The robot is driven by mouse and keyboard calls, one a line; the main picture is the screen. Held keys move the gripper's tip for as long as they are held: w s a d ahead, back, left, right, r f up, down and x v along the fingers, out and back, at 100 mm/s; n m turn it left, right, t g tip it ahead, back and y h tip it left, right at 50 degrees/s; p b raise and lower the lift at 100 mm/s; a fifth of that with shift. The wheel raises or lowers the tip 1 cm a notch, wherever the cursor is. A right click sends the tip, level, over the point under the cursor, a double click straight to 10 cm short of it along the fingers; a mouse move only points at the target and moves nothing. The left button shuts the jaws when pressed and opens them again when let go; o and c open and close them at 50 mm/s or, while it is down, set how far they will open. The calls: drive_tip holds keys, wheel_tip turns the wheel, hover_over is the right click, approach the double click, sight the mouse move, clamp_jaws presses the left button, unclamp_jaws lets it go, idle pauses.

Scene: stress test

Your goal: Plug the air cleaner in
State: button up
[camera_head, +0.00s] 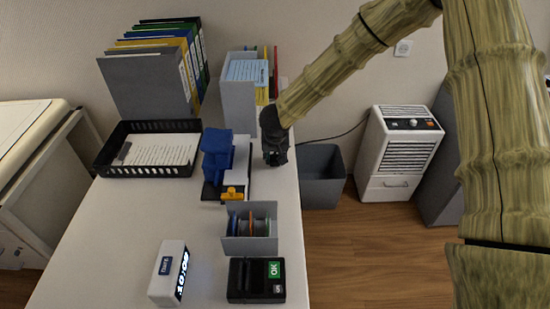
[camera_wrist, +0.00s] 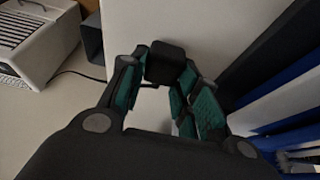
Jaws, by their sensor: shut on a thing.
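The air cleaner (camera_head: 403,160), a white unit with a grey slatted front and dark knobs, stands on the wood floor right of the desk. Part of it shows at the upper left of the wrist view (camera_wrist: 35,40). My gripper (camera_head: 275,155) is above the desk's right edge. In the wrist view its teal-padded fingers (camera_wrist: 163,85) are shut on a black plug (camera_wrist: 166,62). A dark cord (camera_head: 335,136) runs from the air cleaner toward my gripper.
The white desk (camera_head: 120,235) holds a black tray (camera_head: 150,170), folders (camera_head: 140,85), a grey file holder (camera_head: 238,105), a blue hole punch (camera_head: 217,155), a tape holder (camera_head: 250,243), a clock (camera_head: 168,272) and a black box (camera_head: 242,280). A grey bin (camera_head: 320,190) stands beside it. The front floor is clear.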

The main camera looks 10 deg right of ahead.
wheel_tip(320, 180, up, 2)
drive_tip(key=shift+r, duration=0.25)
drive_tip(key=s+a, duration=0.1)
drive_tip(key=s, duration=0.4)
drive_tip(key=s+a+r+b, duration=0.1)
drive_tip(key=s, duration=0.4)
drive_tip(key=s+a+b, duration=0.1)
drive_tip(key=s, duration=0.4)
drive_tip(key=shift+s+a+r, duration=0.1)
drive_tip(key=shift+s+r, duration=0.1)
drive_tip(key=shift+s, duration=0.2)
drive_tip(key=d+f, duration=0.1)
drive_tip(key=w+d+f+n+p, duration=0.1)
drive_tip(key=d, duration=0.1)
drive_tip(key=d+f+n, duration=0.1)
drive_tip(key=shift+w+d+f+y, duration=0.1)
drive_tip(key=shift+w+d+y, duration=0.15)
drive_tip(key=shift+d+y, duration=0.15)
drive_tip(key=shift+d+f, duration=0.3)
drive_tip(key=shift+s, duration=0.1)
